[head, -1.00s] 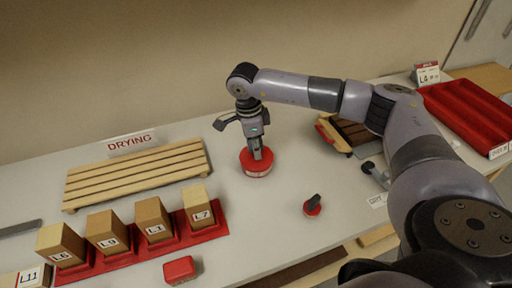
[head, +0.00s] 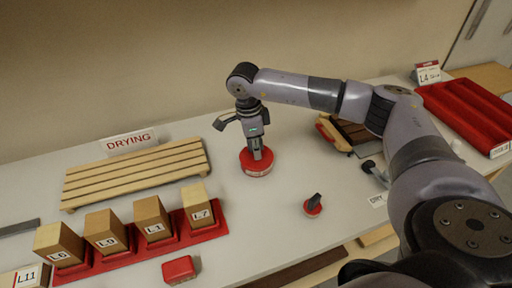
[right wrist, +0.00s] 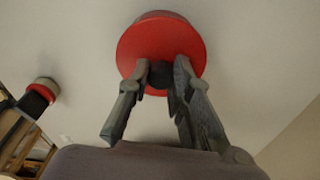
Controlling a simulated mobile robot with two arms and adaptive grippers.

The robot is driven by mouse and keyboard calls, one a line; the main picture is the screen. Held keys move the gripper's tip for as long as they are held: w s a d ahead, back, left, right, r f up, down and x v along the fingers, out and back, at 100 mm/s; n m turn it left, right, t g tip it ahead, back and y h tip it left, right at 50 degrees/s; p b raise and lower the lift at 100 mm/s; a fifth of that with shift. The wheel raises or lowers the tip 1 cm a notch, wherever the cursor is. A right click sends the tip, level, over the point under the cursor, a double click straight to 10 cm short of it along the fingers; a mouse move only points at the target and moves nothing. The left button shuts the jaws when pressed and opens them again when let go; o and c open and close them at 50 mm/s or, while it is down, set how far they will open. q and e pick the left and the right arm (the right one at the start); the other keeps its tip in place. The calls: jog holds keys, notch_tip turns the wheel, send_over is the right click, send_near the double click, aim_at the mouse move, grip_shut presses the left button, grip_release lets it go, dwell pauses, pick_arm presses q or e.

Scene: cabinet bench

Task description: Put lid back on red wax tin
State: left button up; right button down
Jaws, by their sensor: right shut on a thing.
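The red wax tin (head: 257,170) stands on the bench near the middle, a round red tin with a pale label on its side. My right gripper (head: 257,155) points down over it. In the right wrist view my gripper (right wrist: 162,80) is shut on a dark knob at the centre of the red round lid (right wrist: 150,40). The lid covers the tin's top from there, and a bit of tin wall (right wrist: 165,15) shows past its edge. I cannot tell whether the lid rests fully on the tin. My left gripper is not in view.
A wooden drying rack (head: 135,175) and a red tray of labelled wooden blocks (head: 180,239) are left. A red box (head: 179,269) lies in front. A red trough (head: 470,115) is at right.

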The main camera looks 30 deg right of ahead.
dwell(0.6)
jog(key=c, duration=1.4)
grip_release()
jog(key=shift+o, duration=0.5)
jog(key=o, duration=0.4)
jog(key=shift+r, duration=0.15)
jog(key=shift+r+p, duration=2)
jog(key=shift+r, duration=1.4)
